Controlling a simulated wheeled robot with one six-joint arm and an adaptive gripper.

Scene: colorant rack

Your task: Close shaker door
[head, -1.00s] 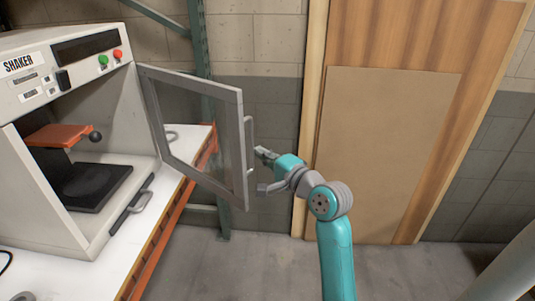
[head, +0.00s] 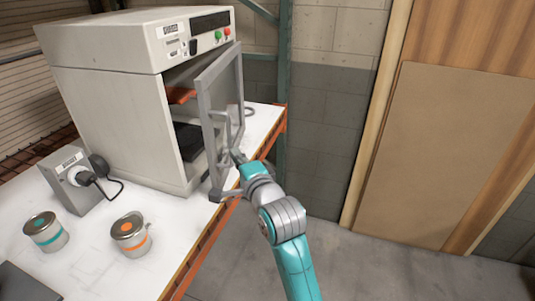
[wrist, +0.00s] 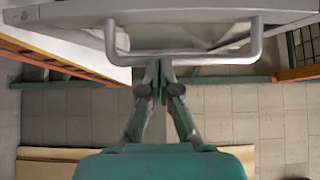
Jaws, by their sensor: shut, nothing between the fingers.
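The shaker (head: 125,95) is a cream box on the left of the head view, with its front partly open. The door's grey bar handle (wrist: 215,57) runs across the top of the wrist view. My gripper (head: 238,158) is at the outer face of the door by the handle. In the wrist view my gripper (wrist: 160,72) has its fingers together and empty, their tips at the handle bar; whether they touch it I cannot tell.
The white bench (head: 95,265) holds a grey socket box (head: 75,180) with a plug and cable, and two paint cans, one teal-banded (head: 46,232) and one orange-banded (head: 131,235). A brown board (head: 440,160) leans at the wall. The floor right of the bench is clear.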

